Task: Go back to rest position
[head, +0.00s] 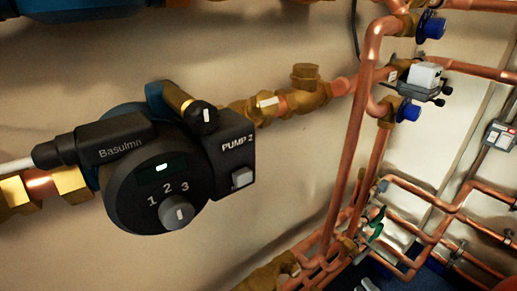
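My gripper does not show in the head view, and no part of my arm can be made out for sure. A black pump (125,204) marked "PUMP 2" and "Basulma" fills the left of the head view. Its round face has a grey knob (177,214), the numbers 1, 2 and 3, and a small lit display (161,167). A pale switch (242,178) sits on its right-hand box. A small black knob with a white mark (204,115) is above the face.
A brass valve fitting (306,93) joins the pump to copper pipes (349,150). Blue caps (409,111) and a grey-white device (424,77) are at upper right. More copper pipes (429,236) cross the lower right. A small meter (499,135) is at the right edge.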

